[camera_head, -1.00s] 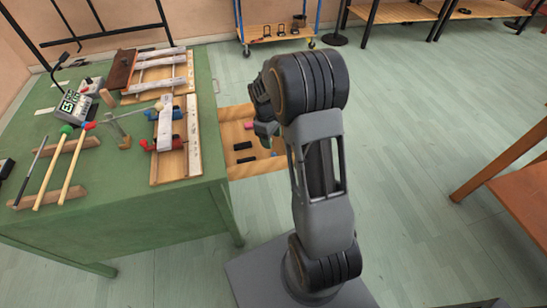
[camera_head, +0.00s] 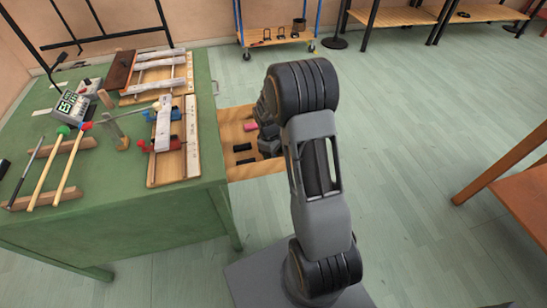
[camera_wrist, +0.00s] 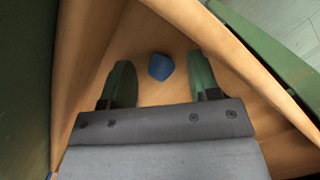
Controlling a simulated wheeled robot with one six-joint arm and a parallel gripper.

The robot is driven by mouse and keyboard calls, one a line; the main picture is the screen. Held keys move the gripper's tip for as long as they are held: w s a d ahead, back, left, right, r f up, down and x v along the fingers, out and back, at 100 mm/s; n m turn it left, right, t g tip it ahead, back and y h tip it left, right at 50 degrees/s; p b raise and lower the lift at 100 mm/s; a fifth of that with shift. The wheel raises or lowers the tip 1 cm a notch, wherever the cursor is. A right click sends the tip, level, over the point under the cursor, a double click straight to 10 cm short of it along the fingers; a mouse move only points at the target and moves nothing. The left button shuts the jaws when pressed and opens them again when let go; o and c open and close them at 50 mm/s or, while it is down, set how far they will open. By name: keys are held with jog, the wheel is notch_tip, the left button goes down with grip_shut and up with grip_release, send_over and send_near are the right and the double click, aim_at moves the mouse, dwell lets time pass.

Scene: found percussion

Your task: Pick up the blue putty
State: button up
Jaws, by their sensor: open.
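The two green-grey fingers are spread wide, with a clear gap on each side of the putty. In the head view my gripper (camera_head: 268,142) is low over the right part of the drawer, and the putty is hidden behind it. I cannot tell the height left between the fingertips and the drawer floor.
The drawer also holds a pink block (camera_head: 250,127) and black blocks (camera_head: 242,147). Its wooden walls stand close around my gripper. The green workbench (camera_head: 120,215) on the left carries mallets (camera_head: 72,165) and wooden bars (camera_head: 193,135).

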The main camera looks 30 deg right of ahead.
jog(key=shift+c, duration=0.5)
jog(key=c, duration=0.9)
